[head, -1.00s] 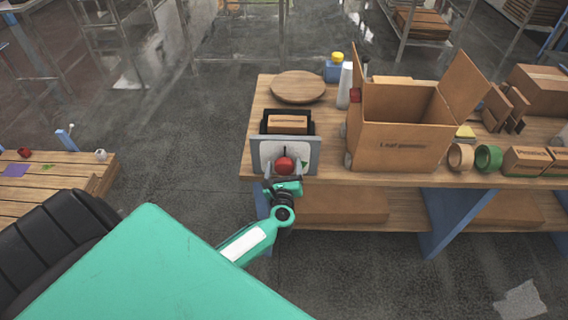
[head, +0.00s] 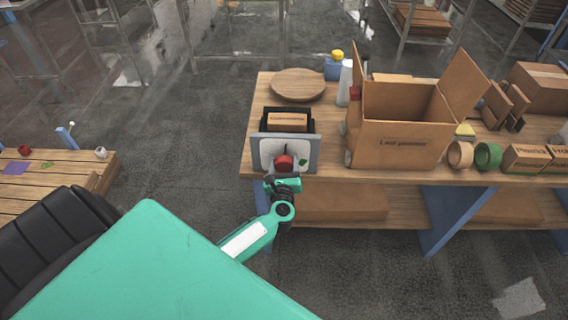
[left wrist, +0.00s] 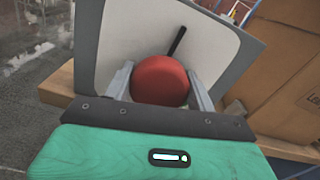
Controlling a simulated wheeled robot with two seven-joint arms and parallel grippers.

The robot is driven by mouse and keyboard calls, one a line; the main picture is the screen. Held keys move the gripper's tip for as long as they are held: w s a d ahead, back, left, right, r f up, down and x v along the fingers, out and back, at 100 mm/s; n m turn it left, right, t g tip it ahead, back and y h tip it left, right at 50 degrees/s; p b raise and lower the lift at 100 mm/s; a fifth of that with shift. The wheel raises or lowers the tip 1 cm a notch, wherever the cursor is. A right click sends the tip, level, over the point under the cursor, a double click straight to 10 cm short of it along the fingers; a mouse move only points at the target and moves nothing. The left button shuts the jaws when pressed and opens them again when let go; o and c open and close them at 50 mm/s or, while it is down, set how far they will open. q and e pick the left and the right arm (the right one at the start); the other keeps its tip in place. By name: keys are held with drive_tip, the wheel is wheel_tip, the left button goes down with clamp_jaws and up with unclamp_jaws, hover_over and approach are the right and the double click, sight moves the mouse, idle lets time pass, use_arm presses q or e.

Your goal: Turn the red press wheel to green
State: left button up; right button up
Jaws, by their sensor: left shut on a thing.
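The red press wheel (head: 284,163) sits on the pale front panel (head: 267,147) of the powder filler on the bench. In the left wrist view the wheel (left wrist: 160,80) is a round red knob with a black pointer (left wrist: 177,41) slanting up and right. My left gripper (head: 283,174) is at the panel front. In the left wrist view my left gripper (left wrist: 161,90) has one finger on each side of the wheel, shut on it. The gripper hides the lower part of the wheel. A small green mark (head: 302,164) shows right of the wheel. My right gripper is not in view.
An open cardboard box (head: 400,145) stands close to the right of the filler. A round wooden board (head: 298,84) lies behind it. Tape rolls (head: 488,156) and small boxes are farther right.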

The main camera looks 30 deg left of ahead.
use_arm(q)
drive_tip(key=shift+m, duration=1)
drive_tip(key=m+p, duration=0.1)
drive_tip(key=m, duration=0.2)
drive_tip(key=shift+d+m, duration=0.1)
drive_tip(key=shift+m, duration=0.2)
drive_tip(key=m+p, duration=0.2)
drive_tip(key=m, duration=0.3)
drive_tip(key=shift+w+d, duration=0.1)
drive_tip(key=m+p, duration=0.2)
drive_tip(key=m, duration=0.4)
drive_tip(key=shift+f+m+p, duration=0.1)
drive_tip(key=shift+m+p, duration=0.25)
drive_tip(key=shift+m, duration=0.05)
drive_tip(key=shift+m+p, duration=0.35)
drive_tip(key=shift+m, duration=0.85)
drive_tip(key=shift+f+m+p, duration=0.15)
drive_tip(key=shift+m+p, duration=0.2)
drive_tip(key=shift+m, duration=0.85)
drive_tip(key=o, duration=1)
